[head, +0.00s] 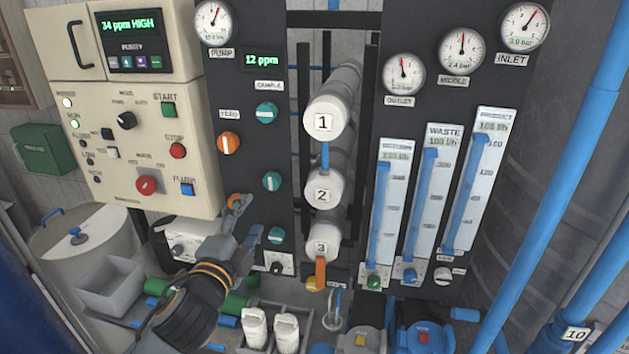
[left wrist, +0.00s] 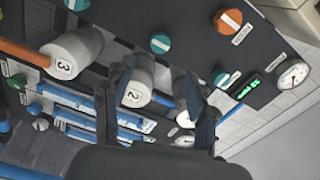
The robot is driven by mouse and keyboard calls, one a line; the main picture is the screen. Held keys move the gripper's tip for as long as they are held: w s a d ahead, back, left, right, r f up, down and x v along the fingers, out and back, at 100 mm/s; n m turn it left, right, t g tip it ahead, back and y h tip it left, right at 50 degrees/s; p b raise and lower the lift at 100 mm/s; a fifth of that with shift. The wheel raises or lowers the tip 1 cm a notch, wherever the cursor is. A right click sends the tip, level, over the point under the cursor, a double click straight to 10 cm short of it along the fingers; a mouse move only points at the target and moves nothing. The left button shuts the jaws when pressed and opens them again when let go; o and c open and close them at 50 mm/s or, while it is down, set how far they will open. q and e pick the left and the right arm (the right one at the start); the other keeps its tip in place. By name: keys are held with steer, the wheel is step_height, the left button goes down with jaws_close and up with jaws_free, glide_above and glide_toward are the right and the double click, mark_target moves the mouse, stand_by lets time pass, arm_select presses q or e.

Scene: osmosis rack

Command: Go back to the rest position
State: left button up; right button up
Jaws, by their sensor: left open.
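My left gripper (head: 249,216) reaches up from the lower left in the head view. It is in front of the dark panel, left of the white-capped cylinders 2 (head: 323,193) and 3 (head: 322,245). In the left wrist view its two fingers (left wrist: 158,92) are spread with nothing held between them. Cylinder 2 (left wrist: 140,76) appears between and beyond the fingers there, and cylinder 3 (left wrist: 70,58) is to their left. I cannot tell exactly how far the fingertips are from the panel. My right gripper is in neither view.
Near the gripper are a teal knob (head: 272,181) and an orange knob (head: 229,143). A beige control box (head: 120,185) is at upper left. A grey bin (head: 110,288) and white bottles (head: 286,333) stand below. Blue pipes (head: 560,165) run along the right.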

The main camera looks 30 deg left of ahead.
arm_select(q)
steer(key=s+d+f+n+g+h, duration=0.1)
steer(key=s+d+f+n+g, duration=0.2)
steer(key=f, duration=0.6)
steer(key=s+d+f+n+g, duration=0.1)
steer(key=s+f+n+g, duration=0.25)
steer(key=f, duration=0.45)
steer(key=s+d+f+n+g+h, duration=0.2)
steer(key=s+d+f+g, duration=0.25)
steer(key=s+f, duration=0.2)
steer(key=s+d+f+n+g+h, duration=0.25)
steer(key=s+d+f, duration=0.25)
steer(key=s, duration=0.3)
step_height(320, 180, down, 26)
steer(key=s+f+g+b, duration=0.1)
steer(key=g+b, duration=0.1)
steer(key=s+a+f+y+b, duration=0.1)
steer(key=s+a+f+b, duration=0.1)
steer(key=s+f, duration=1.6)
step_height(320, 180, down, 2)
steer(key=shift+a+f+m+g+b, duration=0.1)
steer(key=shift+a+m+g+b, duration=0.15)
steer(key=shift+g+b, duration=0.2)
